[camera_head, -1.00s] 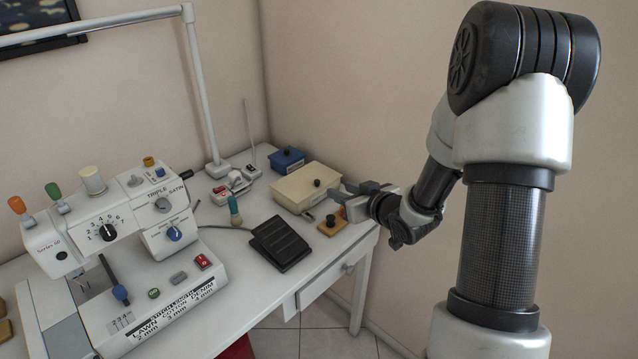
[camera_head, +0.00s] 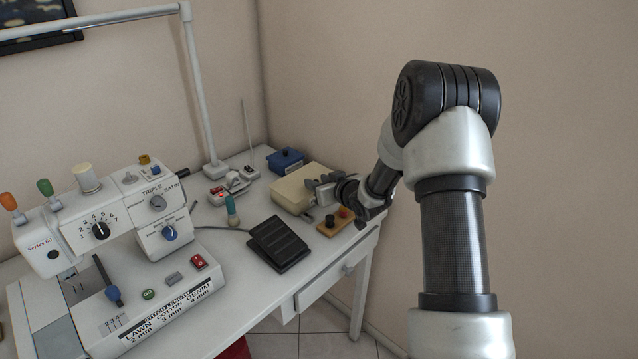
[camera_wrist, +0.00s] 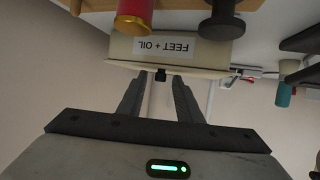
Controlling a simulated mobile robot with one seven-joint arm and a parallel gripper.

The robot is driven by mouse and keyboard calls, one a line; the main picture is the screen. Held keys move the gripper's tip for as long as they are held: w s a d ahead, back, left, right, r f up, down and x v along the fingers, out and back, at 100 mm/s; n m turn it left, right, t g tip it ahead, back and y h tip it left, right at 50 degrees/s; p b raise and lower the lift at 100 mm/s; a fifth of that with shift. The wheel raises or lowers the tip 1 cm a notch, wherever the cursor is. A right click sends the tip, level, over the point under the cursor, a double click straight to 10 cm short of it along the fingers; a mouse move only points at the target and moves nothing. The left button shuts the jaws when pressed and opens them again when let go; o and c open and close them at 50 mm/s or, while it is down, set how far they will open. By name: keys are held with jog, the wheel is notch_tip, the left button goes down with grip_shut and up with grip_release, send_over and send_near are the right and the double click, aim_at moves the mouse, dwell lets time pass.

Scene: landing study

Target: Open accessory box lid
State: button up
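The cream accessory box (camera_head: 290,192) stands toward the back right of the white table. Its lid looks closed. In the wrist view the box front (camera_wrist: 120,47) shows upside down with a "FEET + OIL" label, and the lid edge (camera_wrist: 205,72) lies below it in the picture. My gripper (camera_head: 312,186) is at the right side of the box top and hides the lid knob in the head view. In the wrist view my gripper (camera_wrist: 159,86) is open, with a small dark knob (camera_wrist: 160,74) between its fingertips. I cannot tell whether the fingers touch it.
A wooden board (camera_head: 322,230) with a black knob (camera_head: 330,220) and a red knob (camera_head: 343,212) lies just in front of the box. A blue box (camera_head: 285,161) stands behind. A black pedal (camera_head: 278,243) and a sewing machine (camera_head: 125,225) are to the left.

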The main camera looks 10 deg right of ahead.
jog(key=shift+c, duration=0.3)
grip_shut()
jog(key=shift+r, duration=0.15)
